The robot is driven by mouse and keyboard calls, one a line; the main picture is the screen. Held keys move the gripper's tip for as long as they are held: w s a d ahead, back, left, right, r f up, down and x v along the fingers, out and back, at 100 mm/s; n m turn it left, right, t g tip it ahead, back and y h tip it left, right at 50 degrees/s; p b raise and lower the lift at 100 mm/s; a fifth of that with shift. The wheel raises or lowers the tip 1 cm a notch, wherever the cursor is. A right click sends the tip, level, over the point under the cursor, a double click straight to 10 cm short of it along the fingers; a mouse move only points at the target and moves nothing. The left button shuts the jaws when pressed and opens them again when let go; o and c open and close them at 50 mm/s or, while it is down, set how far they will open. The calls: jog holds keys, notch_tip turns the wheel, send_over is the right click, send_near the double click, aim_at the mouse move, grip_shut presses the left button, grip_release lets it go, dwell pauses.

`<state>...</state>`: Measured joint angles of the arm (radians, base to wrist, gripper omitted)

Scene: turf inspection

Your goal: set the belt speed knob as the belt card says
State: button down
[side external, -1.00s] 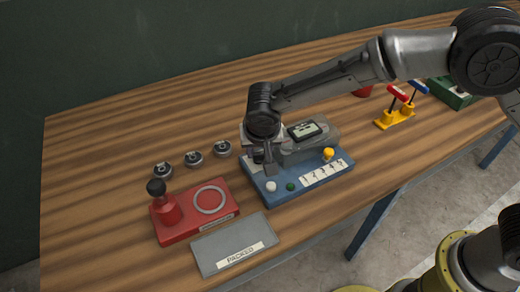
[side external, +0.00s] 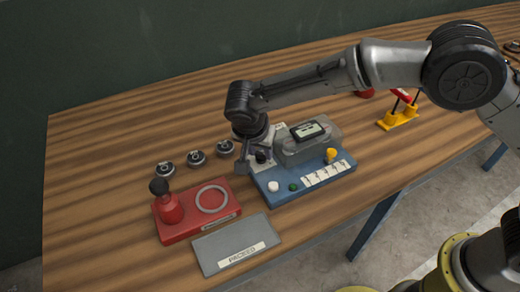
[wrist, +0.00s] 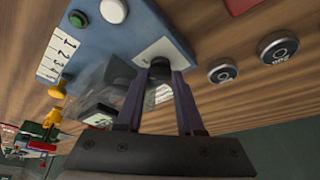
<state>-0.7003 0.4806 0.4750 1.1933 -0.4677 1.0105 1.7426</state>
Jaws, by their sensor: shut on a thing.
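A blue control panel (side external: 300,188) lies on the bench, with a white button (side external: 273,186), a green button (side external: 294,187), a strip numbered from 1 (side external: 325,173) and a yellow knob (side external: 331,155). My gripper (side external: 258,160) is at the panel's left back corner. In the wrist view, my fingers (wrist: 161,70) are shut on a dark knob (wrist: 160,62) over a white plate (wrist: 158,42). The knob's pointer and the marks around it are mostly hidden by my fingers. I cannot make out which label is the belt card.
A grey housing with a small display (side external: 308,130) stands on the panel beside my gripper. Several round metal pieces (side external: 196,158) lie to the left. A yellow stand (side external: 399,117) is at the right.

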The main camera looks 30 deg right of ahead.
jog(key=c, duration=0.5)
grip_release()
jog(key=v, duration=1.4)
